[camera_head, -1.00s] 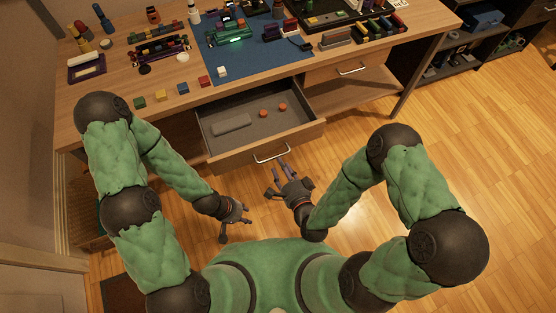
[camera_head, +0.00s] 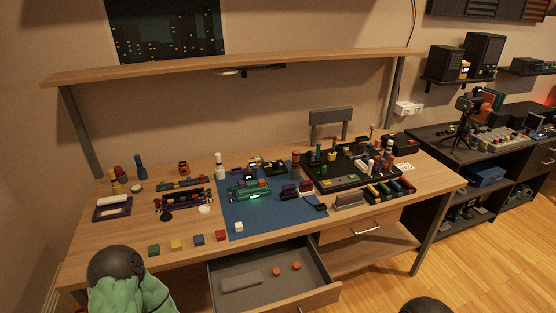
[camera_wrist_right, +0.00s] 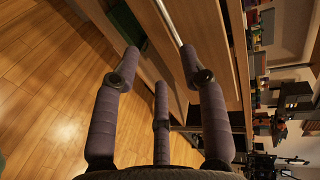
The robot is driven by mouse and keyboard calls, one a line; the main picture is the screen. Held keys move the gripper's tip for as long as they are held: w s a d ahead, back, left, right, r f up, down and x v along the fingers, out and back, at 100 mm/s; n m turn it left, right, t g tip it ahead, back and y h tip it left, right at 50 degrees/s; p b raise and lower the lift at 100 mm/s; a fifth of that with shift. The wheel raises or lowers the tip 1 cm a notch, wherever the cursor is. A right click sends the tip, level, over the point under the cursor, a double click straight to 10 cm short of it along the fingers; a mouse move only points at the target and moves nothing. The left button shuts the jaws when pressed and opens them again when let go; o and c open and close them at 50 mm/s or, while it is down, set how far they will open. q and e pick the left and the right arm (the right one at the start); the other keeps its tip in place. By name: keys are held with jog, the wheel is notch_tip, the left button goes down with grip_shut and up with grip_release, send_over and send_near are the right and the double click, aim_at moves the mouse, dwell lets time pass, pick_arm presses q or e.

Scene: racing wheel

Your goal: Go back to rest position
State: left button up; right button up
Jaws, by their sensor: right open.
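My right gripper (camera_wrist_right: 158,75) shows in the right wrist view, open and empty, with its fingers spread. It is in front of the desk's wooden drawer front (camera_wrist_right: 172,50), with the bar handle (camera_wrist_right: 169,20) beyond the fingers. I cannot tell if a finger touches the wood. In the head view neither gripper shows. Only part of my left arm shows at the bottom left, and a dark joint of my right arm at the bottom edge. The open drawer (camera_head: 308,258) holds a grey block (camera_head: 241,282) and two orange round pieces (camera_head: 286,269).
The wooden desk (camera_head: 120,235) carries a blue mat (camera_head: 225,215), a green car model (camera_head: 250,189), a black tray (camera_head: 325,183) and small coloured blocks (camera_head: 199,239). A shelf (camera_head: 240,68) spans above. The open drawer juts out over the floor. Wooden floor (camera_head: 490,245) is clear at right.

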notch_tip(320, 180, down, 9)
jog(key=d+n+g+h, duration=0.1)
jog(key=d+n+g, duration=0.2)
jog(key=n+g, duration=0.35)
jog(key=s+f+n+g, duration=0.3)
jog(key=s+n+g, duration=0.1)
jog(key=s+g, duration=0.3)
jog(key=shift+s+d+n+p, duration=0.35)
jog(key=shift+s+d+p, duration=0.05)
jog(key=shift+s, duration=0.8)
